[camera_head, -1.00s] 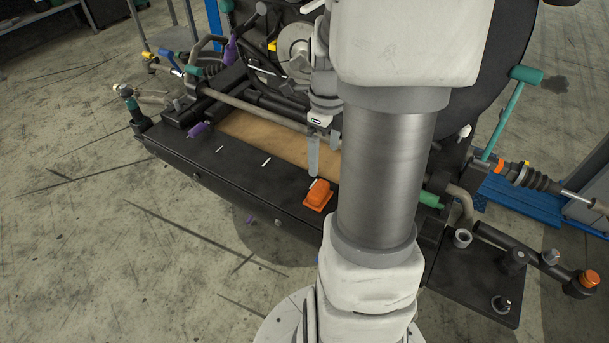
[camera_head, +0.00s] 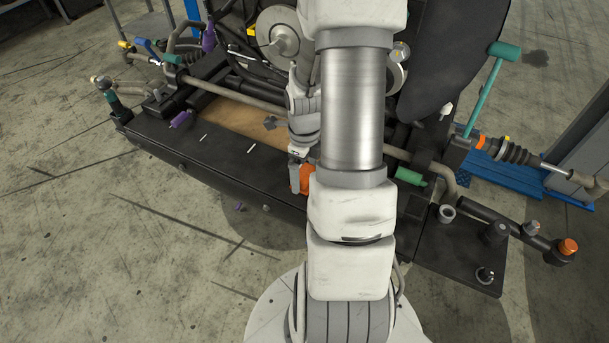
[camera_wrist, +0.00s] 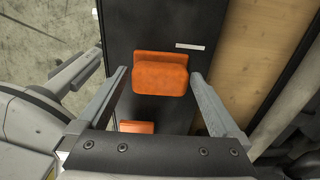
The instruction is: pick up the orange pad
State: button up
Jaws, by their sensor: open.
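The orange pad (camera_wrist: 160,76) is a block with a raised rounded part on a flat base. It lies on the black surface of the frame (camera_wrist: 190,20). In the head view my arm hides much of the pad (camera_head: 307,178). My gripper (camera_wrist: 159,73) is open, with one finger on each side of the pad in the wrist view and gaps at both sides. In the head view my gripper (camera_head: 294,178) points down beside the pad. I cannot tell how far above the surface the fingertips are.
A second orange piece (camera_wrist: 137,127) shows nearer the gripper's base, partly hidden. A white strip (camera_wrist: 190,47) lies beside the pad. A brown panel (camera_head: 232,117) and a long bar (camera_head: 235,96) lie behind. Bare floor (camera_head: 120,240) is in front.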

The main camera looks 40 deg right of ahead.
jog(key=shift+f, duration=0.55)
jog(key=c, duration=1.2)
notch_tip(320, 180, up, 10)
jog(key=shift+r, duration=0.1)
